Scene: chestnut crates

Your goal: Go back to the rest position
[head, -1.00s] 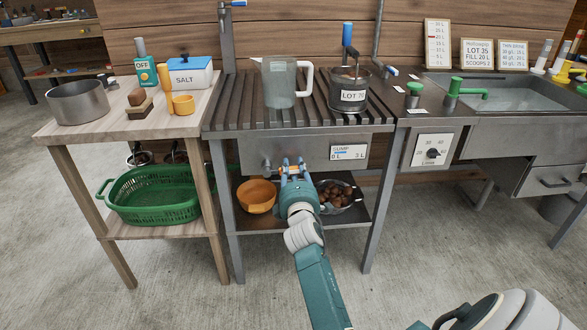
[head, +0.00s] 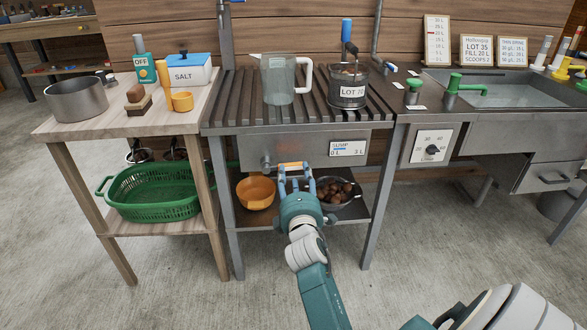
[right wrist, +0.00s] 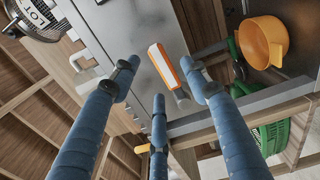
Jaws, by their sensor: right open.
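My right gripper (head: 296,180) is open, in front of the metal bench with the slatted top. An orange-and-white handle (head: 292,165) sits at the bench's front panel, just beyond the fingertips. In the right wrist view the handle (right wrist: 165,66) lies between and beyond the spread blue fingers of the gripper (right wrist: 159,82), with a visible gap. Nothing is held. My left gripper is not in view.
A clear jug (head: 280,80) and a pot marked LOT (head: 348,88) stand on the slats. Below are an orange bowl (head: 256,193) and a bowl of chestnuts (head: 354,198). A green basket (head: 153,193) is at left. The floor in front is clear.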

